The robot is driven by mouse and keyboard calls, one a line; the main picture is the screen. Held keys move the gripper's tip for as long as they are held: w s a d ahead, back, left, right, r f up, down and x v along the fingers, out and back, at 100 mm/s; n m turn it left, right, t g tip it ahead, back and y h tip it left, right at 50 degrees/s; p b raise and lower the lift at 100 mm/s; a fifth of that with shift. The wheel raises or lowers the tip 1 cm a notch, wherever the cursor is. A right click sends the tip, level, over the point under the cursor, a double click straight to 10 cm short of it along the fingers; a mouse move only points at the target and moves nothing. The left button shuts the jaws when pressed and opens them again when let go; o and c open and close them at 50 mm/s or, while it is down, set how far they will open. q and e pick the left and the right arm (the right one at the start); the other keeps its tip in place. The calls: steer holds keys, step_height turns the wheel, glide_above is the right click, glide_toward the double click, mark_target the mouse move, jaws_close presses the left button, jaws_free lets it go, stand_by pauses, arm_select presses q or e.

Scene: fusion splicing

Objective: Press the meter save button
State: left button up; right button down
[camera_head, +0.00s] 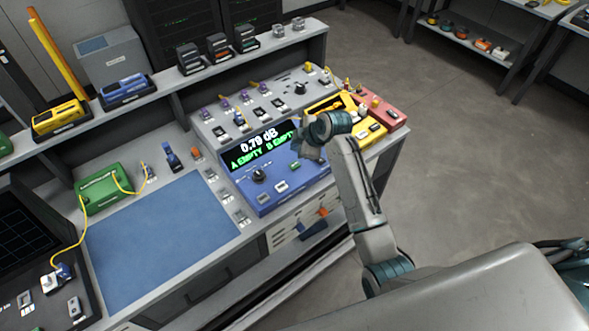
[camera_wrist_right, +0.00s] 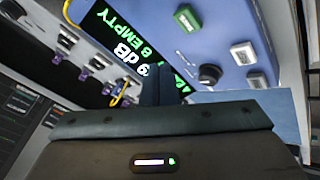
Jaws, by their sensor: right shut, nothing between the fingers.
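The meter (camera_head: 310,178) is a blue box whose dark screen (camera_head: 262,148) reads 0.79 dB, A EMPTY, B EMPTY. On its face, the right wrist view shows a green button (camera_wrist_right: 187,18), two white buttons (camera_wrist_right: 243,52) (camera_wrist_right: 256,78) and a black knob (camera_wrist_right: 209,75). I cannot read the button labels. My right gripper (camera_head: 308,150) is shut and empty above the right part of the meter, covering the screen's right end. In the wrist view its dark fingers (camera_wrist_right: 160,85) stand before the screen; no contact with a button shows. My left gripper is out of view.
A grey panel with purple connectors (camera_head: 243,98) stands behind the meter. Yellow (camera_head: 375,133) and red (camera_head: 385,110) units sit to its right. A blue mat (camera_head: 160,240) and green box (camera_head: 103,190) lie left. The mat is clear.

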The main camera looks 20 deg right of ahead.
mark_target(296, 165)
step_height(296, 165, down, 3)
steer(key=shift+f+b, duration=0.15)
steer(key=shift+b, duration=1)
steer(key=shift+f+b, duration=0.3)
steer(key=shift+f, duration=0.6)
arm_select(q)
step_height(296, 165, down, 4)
arm_select(e)
steer(key=shift+f, duration=0.15)
steer(key=shift+f, duration=0.3)
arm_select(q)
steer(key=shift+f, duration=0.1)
arm_select(e)
steer(key=shift+f, duration=0.5)
stand_by(0.4)
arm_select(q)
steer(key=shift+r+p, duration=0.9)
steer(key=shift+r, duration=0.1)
arm_select(e)
steer(key=shift+r, duration=0.9)
